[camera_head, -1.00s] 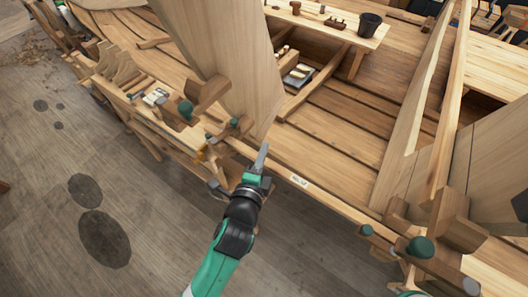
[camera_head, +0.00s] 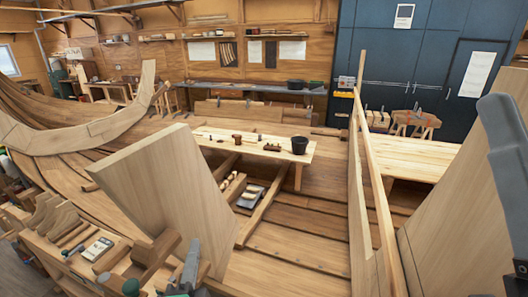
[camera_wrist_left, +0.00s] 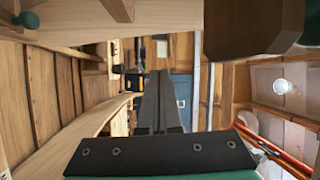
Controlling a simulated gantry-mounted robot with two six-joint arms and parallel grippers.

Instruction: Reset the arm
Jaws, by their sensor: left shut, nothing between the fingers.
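My left gripper (camera_head: 191,262) shows at the bottom of the head view, pointing up in the picture, in front of the broad upright plank (camera_head: 165,190). Its grey fingers are together and empty. The left wrist view shows the same shut fingers (camera_wrist_left: 160,100) reaching away from the dark mount, with nothing between them. The rest of the left arm is below the head view. A large grey part at the right edge looks like my right gripper (camera_head: 507,140), close to the camera and cut off by the frame. I cannot tell whether it is open or shut.
Clamps with green knobs (camera_head: 131,287) sit beside the left gripper. A tall plank (camera_head: 468,225) stands at the right. Dark cabinets (camera_head: 400,60) line the back.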

